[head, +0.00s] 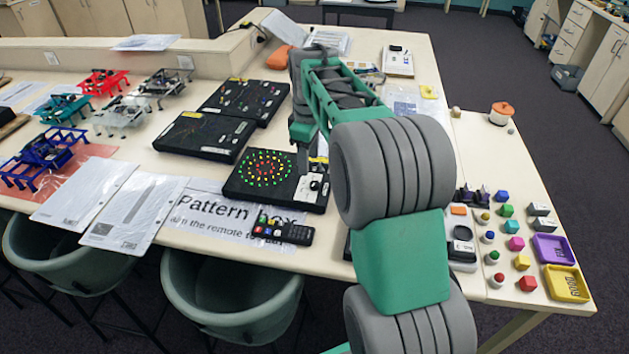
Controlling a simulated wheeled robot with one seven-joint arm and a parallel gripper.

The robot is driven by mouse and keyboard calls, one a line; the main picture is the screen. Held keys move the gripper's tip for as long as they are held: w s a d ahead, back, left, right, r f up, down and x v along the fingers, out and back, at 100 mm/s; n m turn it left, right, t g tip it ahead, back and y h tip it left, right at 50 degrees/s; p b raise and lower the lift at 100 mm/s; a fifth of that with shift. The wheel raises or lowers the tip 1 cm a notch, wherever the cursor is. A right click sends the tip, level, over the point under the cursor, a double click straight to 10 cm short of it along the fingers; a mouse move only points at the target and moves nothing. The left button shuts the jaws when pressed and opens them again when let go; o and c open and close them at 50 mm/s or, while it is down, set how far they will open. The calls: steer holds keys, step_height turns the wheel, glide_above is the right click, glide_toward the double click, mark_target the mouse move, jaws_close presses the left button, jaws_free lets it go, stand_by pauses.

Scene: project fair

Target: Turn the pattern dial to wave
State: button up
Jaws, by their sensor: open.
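The pattern box (240,192) is a flat black box on the table with rings of lit yellow, green and red lights on its top. A small white panel (311,190) at its right end carries the dial (314,185), which is small and partly hidden by my gripper. The dial's setting and labels are too small to read. My gripper (309,172) points down just over or beside this panel. It is open, and I cannot tell whether a finger touches the dial.
A black remote (284,232) lies on the "Pattern box" sign (205,205) in front. Two more black boxes (205,137) (243,100) stand behind. Small drone-like frames (45,150) are at left. Coloured blocks and trays (566,284) are at right, beyond my arm.

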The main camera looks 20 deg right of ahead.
mark_target(315, 183)
steer(key=w+d+f, duration=0.1)
steer(key=w+d+f+n, duration=0.1)
steer(key=f, duration=0.1)
steer(key=w+d+f+n, duration=0.1)
steer(key=shift+w+d+f+g, duration=0.1)
steer(key=shift+w+f+g, duration=0.2)
steer(key=shift+g, duration=0.1)
step_height(315, 183, down, 7)
steer(key=shift+f+p, duration=0.15)
steer(key=shift+p, duration=0.65)
jaws_close()
